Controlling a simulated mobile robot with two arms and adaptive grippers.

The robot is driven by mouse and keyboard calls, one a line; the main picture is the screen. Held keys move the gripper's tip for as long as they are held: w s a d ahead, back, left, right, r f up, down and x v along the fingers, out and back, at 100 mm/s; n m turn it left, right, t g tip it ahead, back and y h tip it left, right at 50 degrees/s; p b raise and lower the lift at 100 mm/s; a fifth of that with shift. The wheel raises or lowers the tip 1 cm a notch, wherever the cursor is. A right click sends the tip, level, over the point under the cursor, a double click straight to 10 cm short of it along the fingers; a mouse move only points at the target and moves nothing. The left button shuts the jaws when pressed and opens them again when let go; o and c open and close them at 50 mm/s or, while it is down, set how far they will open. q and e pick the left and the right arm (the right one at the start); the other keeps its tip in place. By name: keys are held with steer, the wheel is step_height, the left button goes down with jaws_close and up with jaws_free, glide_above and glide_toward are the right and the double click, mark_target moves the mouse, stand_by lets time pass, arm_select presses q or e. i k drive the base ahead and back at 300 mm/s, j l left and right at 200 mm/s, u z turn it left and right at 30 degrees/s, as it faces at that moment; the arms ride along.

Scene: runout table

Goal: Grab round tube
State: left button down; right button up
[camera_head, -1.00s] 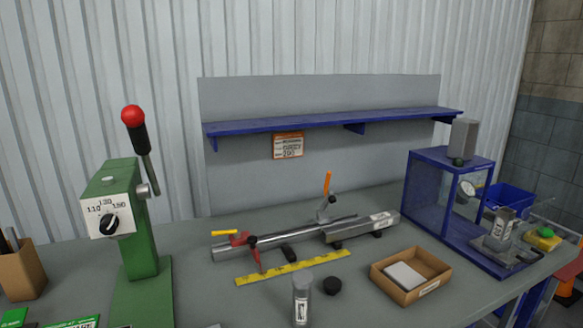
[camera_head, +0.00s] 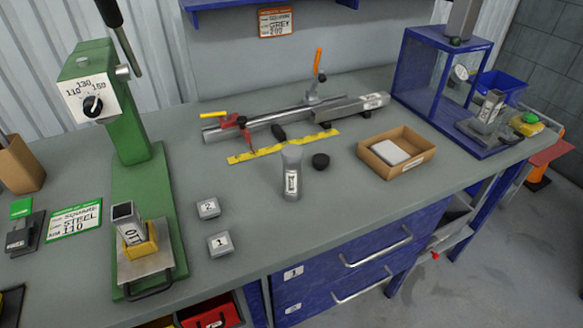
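A square tube (camera_head: 130,224) marked "OT" sits in a yellow holder (camera_head: 139,243) on the green press at left. Neither of my grippers shows.
A yellow ruler (camera_head: 284,146) lies behind the round tube. A cardboard tray (camera_head: 397,152) with a pale block is to its right, and blocks marked 2 (camera_head: 208,208) and 1 (camera_head: 220,244) are front left. A blue frame (camera_head: 446,86) stands back right. The bench is clear around the tube's front.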

mark_target(292, 171)
steer(key=k+j+z, duration=0.1)
steer(key=j, duration=0.3)
steer(key=k+j+z, duration=0.1)
steer(key=j, duration=0.25)
steer(key=k+j+z, duration=0.1)
steer(key=j, duration=0.3)
steer(key=k+j+z, duration=0.1)
steer(key=j, duration=0.25)
steer(key=k+j+z, duration=0.1)
steer(key=k+j, duration=0.15)
steer(key=j, duration=0.1)
